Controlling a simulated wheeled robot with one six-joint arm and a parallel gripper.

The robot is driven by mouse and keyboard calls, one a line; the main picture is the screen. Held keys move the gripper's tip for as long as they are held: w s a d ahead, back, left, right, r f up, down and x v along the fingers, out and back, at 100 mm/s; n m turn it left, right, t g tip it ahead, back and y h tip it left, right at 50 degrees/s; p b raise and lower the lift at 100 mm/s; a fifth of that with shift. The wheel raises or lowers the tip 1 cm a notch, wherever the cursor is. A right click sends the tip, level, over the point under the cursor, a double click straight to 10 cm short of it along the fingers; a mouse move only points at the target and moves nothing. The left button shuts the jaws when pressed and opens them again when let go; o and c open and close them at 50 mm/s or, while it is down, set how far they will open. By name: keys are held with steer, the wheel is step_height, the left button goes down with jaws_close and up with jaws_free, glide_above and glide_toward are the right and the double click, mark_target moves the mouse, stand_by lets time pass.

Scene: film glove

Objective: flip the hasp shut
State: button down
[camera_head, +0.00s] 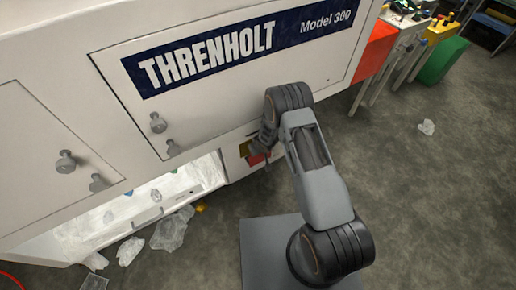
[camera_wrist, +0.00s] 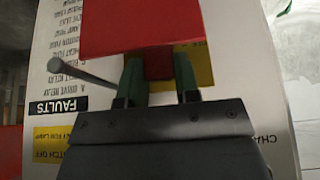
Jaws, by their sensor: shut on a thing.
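In the wrist view, my gripper (camera_wrist: 158,84) has its two green fingers on either side of the narrow stem of a red part (camera_wrist: 140,28). It is shut on that stem. A yellow plate (camera_wrist: 204,64) lies behind it on the machine's panel. I cannot tell for sure whether the red part is the hasp. In the head view, my gripper (camera_head: 262,146) is against the machine's front below the THRENHOLT sign, with the red part (camera_head: 257,159) and yellow plate (camera_head: 245,149) just by it, partly hidden.
A grey rod (camera_wrist: 82,70) sticks out left of the fingers in the wrist view, over a panel with FAULTS lettering. The white machine (camera_head: 85,105) has knobs (camera_head: 66,162) on its doors. Clear plastic film (camera_head: 172,230) lies on the floor. The floor at right is mostly clear.

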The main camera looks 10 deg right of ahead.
steer(key=shift+w+a+r, duration=0.2)
steer(key=shift+w+a, duration=0.05)
steer(key=shift+w, duration=0.2)
steer(key=c, duration=1.1)
jaws_free()
steer(key=shift+a+f, duration=0.1)
steer(key=shift+f, duration=0.05)
steer(key=shift+o, duration=1.3)
steer(key=shift+s+d, duration=0.1)
steer(key=shift+d, duration=0.1)
steer(key=p+v, duration=0.1)
steer(key=v, duration=0.6)
steer(key=shift+s, duration=0.1)
